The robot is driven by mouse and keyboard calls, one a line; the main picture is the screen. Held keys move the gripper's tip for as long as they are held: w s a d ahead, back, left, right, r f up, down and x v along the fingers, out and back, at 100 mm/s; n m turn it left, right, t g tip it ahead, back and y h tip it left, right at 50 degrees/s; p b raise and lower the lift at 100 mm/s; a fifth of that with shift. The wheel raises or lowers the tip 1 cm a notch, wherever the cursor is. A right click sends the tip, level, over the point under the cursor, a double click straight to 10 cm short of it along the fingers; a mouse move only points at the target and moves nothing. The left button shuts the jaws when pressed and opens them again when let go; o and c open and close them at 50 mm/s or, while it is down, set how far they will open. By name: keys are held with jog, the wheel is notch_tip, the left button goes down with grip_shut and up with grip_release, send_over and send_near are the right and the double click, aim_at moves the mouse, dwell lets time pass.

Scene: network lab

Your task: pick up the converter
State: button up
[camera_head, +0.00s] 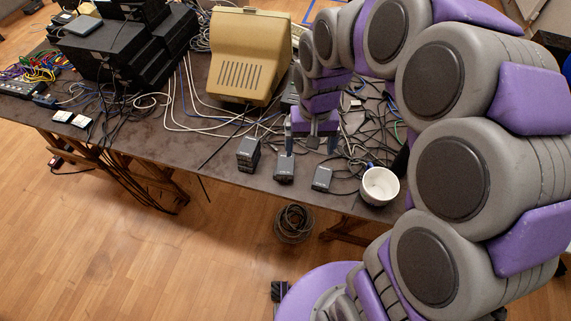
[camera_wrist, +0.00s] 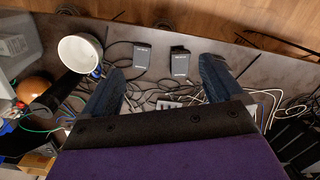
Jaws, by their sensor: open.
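Small dark-grey boxes with cables lie near the front edge of the table; I cannot tell for sure which one is the converter. In the head view they are a left box (camera_head: 248,153), a middle box (camera_head: 284,167) and a right box (camera_head: 322,178). My gripper (camera_head: 311,145) is open and empty, pointing down over the table just behind them. In the wrist view two boxes, the right box (camera_wrist: 142,57) and the middle box (camera_wrist: 180,63), show between and beyond my open fingers (camera_wrist: 162,72). The left box is not clearly visible there.
A white mug (camera_head: 380,186) stands right of the boxes; it shows in the wrist view (camera_wrist: 80,54) too. Tangled cables (camera_head: 365,135) cover the table around my gripper. A beige monitor (camera_head: 250,55) and stacked black equipment (camera_head: 115,45) stand behind and left. The table's front edge is close.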

jog(key=w+a+f, duration=0.3)
jog(key=w+f, duration=0.2)
jog(key=w, duration=0.3)
jog(key=m, duration=0.2)
send_over(285, 164)
notch_tip(285, 164, down, 6)
jog(key=f, duration=0.1)
jog(key=shift+t, duration=0.4)
jog(key=f, duration=0.4)
jog(key=f+b, duration=0.1)
jog(key=f, duration=0.3)
jog(key=f+b, duration=0.1)
jog(key=f, duration=0.2)
jog(key=shift+w+d+f, duration=0.2)
jog(key=shift+d+f, duration=0.2)
jog(key=shift+s+a+f+b, duration=0.1)
jog(key=shift+f+b, duration=0.15)
jog(key=shift+f, duration=0.65)
jog(key=shift+w+a+f+b, duration=0.15)
jog(key=shift+f+b, duration=0.15)
jog(key=shift+f, duration=0.55)
jog(key=shift+s+a+f+b, duration=0.15)
jog(key=shift+f+b, duration=0.1)
jog(key=shift+f, duration=0.65)
jog(key=shift+r, duration=0.1)
jog(key=c, duration=1.3)
